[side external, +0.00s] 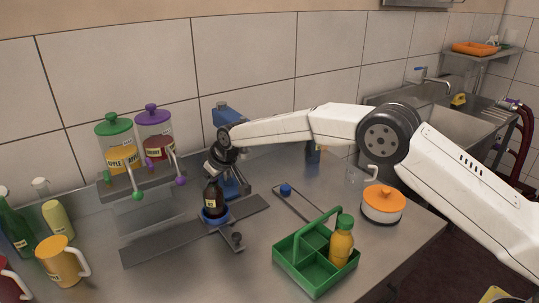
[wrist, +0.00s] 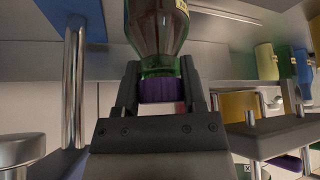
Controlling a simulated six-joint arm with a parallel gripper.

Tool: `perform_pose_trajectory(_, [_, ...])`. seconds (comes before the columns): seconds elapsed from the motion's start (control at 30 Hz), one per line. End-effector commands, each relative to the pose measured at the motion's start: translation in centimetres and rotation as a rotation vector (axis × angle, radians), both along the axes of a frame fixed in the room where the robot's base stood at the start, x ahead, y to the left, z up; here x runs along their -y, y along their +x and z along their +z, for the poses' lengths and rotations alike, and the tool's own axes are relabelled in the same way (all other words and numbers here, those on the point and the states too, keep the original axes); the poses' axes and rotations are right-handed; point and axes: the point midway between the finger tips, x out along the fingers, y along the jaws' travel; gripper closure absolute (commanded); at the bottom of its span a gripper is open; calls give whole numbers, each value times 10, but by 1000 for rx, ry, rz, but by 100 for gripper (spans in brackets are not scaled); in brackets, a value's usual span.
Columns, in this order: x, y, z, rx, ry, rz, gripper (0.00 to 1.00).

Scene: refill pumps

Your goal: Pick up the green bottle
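My gripper (side external: 219,165) points down over a dark bottle (side external: 214,198) with a pale label. The bottle stands upright in a blue ring (side external: 214,219) on the flat metal bar. In the wrist view, it has green-tinted glass and dark red contents (wrist: 158,35). Its purple cap (wrist: 161,92) fills the gap between my gripper's fingers (wrist: 162,85), which appear shut on it. Another green bottle (side external: 14,230) stands at the far left edge, away from my gripper, partly cut off by the frame.
A rack (side external: 150,185) with two dispensers stands behind to the left. A yellow jug (side external: 63,263) and a yellow-green bottle (side external: 57,219) are at left. A green caddy (side external: 300,268) holding an orange bottle (side external: 341,243) and an orange-lidded pot (side external: 381,207) are at right.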

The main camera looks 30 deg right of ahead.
Motion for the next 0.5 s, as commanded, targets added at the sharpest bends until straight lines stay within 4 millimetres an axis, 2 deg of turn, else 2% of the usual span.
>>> perform_pose_trajectory(0.5, [1,-2,-5,-11,-4,1,100])
